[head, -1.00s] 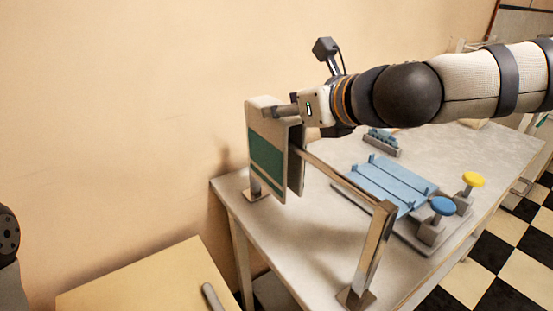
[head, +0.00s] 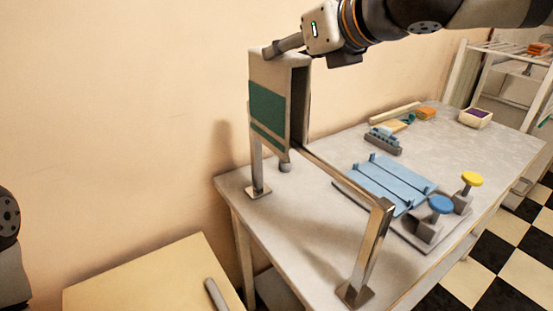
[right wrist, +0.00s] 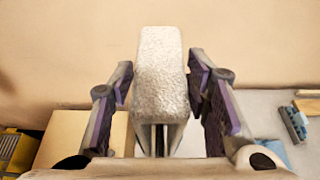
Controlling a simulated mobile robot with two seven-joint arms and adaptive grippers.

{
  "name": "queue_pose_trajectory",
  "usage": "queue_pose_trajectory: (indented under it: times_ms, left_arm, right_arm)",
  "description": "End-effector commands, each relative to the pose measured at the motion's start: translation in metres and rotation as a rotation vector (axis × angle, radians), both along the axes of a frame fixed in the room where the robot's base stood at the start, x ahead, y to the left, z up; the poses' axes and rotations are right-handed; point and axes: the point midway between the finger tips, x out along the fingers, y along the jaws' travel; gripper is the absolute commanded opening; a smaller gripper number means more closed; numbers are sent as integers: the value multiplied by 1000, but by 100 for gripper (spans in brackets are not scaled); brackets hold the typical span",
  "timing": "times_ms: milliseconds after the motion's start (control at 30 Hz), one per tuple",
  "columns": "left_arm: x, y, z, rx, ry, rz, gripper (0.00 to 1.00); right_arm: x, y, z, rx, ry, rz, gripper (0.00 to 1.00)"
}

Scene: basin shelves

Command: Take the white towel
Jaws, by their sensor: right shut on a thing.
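The white towel (head: 258,80) has a green band and hangs folded, with a dark inner gap on its right side. My right gripper (head: 275,50) comes in from the upper right and is shut on the towel's top edge. In the right wrist view the towel (right wrist: 161,85) stands between my two fingers. The metal rail stand (head: 345,184) is on the grey table; the towel's lower edge overlaps the rail's far end, and I cannot tell if it is clear of it. My left gripper is out of view.
The grey table (head: 300,250) also holds a light blue rack (head: 388,182), a blue knob (head: 440,204) and a yellow knob (head: 472,179). A pale yellow surface (head: 140,280) with a grey bar (head: 215,295) is at lower left. The wall is close behind the towel.

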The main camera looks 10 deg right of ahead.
Motion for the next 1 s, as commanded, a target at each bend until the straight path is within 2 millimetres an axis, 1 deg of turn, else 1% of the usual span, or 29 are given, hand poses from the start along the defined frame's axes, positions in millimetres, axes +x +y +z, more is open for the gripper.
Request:
queue_pose_trajectory:
  times_ms: [33, 500, 633, 867, 1000]
  left_arm:
    - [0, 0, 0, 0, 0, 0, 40]
    - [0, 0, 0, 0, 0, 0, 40]
    - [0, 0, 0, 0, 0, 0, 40]
    - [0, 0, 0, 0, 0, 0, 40]
    - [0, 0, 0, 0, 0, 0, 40]
  right_arm:
    - [0, 0, 6, -1, -4, 0, 16]
    - [0, 0, 51, 0, -2, -2, 16]
    - [0, 0, 56, 0, -1, 0, 16]
    - [0, 0, 56, 0, 0, 0, 16]
    - [-3, 9, 56, -3, -1, 1, 16]
